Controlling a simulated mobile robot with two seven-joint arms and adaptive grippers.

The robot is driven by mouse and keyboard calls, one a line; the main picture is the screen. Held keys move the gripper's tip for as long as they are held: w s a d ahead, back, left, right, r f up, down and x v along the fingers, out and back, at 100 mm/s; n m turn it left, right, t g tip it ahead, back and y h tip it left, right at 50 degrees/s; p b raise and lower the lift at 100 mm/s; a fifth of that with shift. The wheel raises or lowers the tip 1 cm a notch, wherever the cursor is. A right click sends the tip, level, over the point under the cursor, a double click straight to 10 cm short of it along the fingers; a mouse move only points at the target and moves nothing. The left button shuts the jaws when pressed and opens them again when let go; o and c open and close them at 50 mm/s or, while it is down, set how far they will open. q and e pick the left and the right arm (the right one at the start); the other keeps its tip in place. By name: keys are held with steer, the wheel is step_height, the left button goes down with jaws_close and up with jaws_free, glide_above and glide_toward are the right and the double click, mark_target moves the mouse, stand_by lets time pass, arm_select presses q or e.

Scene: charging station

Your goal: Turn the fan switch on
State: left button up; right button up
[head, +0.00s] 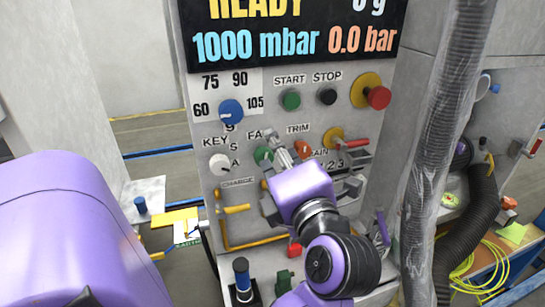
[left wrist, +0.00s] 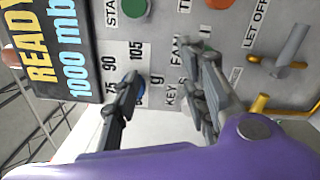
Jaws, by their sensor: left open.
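The fan switch is a small green knob (head: 262,154) under the partly covered FAN label, on the grey control panel (head: 235,190). My left gripper (head: 270,165) is in front of the panel, with a grey finger just right of this knob and partly over its label. In the left wrist view the gripper (left wrist: 170,62) has its fingers spread apart with nothing between them. One finger is in front of the blue dial; the other covers most of the green knob (left wrist: 205,48). I cannot tell whether a finger touches the knob. My right gripper is not in view.
A blue dial (head: 231,111), white KEY knob (head: 219,163), orange TRIM knob (head: 303,149), green START button (head: 291,99), black STOP button (head: 327,96) and red emergency knob (head: 378,97) surround it. A thick grey hose (head: 447,120) hangs at right.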

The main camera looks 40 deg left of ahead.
mark_target(263, 155)
arm_select(q)
step_height(263, 155, down, 7)
steer(key=n+b, duration=0.2)
steer(key=n, duration=1.2)
steer(key=p+x, duration=0.1)
steer(key=x, duration=0.6)
steer(key=shift+s+a+f+n, duration=0.15)
steer(key=shift+s+a+n, duration=0.15)
steer(key=shift+a, duration=0.1)
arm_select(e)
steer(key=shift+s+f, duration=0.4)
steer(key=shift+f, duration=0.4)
arm_select(q)
steer(key=shift+w, duration=0.15)
steer(key=c, duration=0.8)
steer(key=shift+c, duration=0.8)
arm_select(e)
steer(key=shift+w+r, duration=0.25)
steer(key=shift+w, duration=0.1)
